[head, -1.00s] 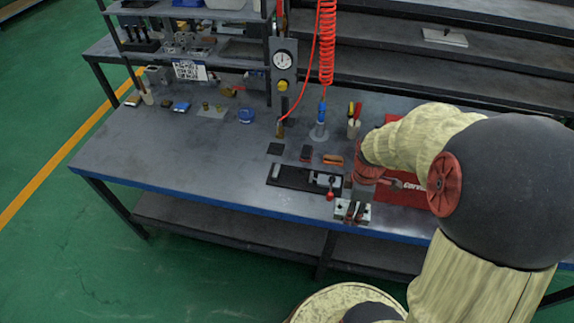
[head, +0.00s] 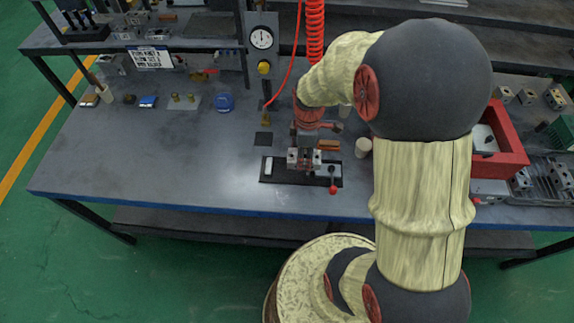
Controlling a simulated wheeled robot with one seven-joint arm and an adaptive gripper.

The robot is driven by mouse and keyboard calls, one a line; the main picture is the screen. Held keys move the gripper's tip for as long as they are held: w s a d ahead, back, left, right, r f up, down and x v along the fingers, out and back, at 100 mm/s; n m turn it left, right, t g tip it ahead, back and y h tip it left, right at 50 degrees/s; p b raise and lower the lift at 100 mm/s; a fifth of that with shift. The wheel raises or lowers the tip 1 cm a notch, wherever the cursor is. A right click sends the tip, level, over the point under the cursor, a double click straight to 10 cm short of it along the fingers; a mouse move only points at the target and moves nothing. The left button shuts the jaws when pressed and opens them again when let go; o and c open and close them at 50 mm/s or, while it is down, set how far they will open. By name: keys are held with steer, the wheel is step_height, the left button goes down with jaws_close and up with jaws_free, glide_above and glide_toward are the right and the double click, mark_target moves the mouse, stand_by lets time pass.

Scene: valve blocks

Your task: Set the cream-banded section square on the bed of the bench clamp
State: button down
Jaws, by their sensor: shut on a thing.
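My gripper (head: 306,146) is shut on a grey metal block (head: 304,158) with dark holes, which I take for the section. No cream band can be made out on it at this size. The block is over the middle of the bench clamp. The clamp has a black base (head: 285,180), a pale upright jaw at its left end, and a lever with a red knob (head: 333,190) at its right. The block hides the middle of the bed. I cannot tell whether it touches the bed or sits square.
A cream cylinder (head: 363,148) and an orange-brown item (head: 328,145) stand close right of the clamp. A red crate (head: 497,150) is further right. The workbench (head: 150,160) is clear at front left.

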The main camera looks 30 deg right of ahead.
steer(key=b, duration=0.2)
glide_above(288, 170)
steer(key=f, duration=0.5)
steer(key=shift+s+d+f, duration=0.15)
steer(key=shift+s+f, duration=0.05)
steer(key=shift+f, duration=0.05)
steer(key=shift+w+f, duration=0.1)
steer(key=shift+f, duration=0.15)
steer(key=shift+w+a+f+b, duration=0.1)
steer(key=shift+f+b, duration=0.2)
steer(key=shift+f, duration=0.55)
steer(key=shift+w+a+f+b, duration=0.1)
steer(key=shift+f+b, duration=0.2)
steer(key=shift+f, duration=0.55)
steer(key=shift+f, duration=0.15)
steer(key=c, duration=1)
jaws_free()
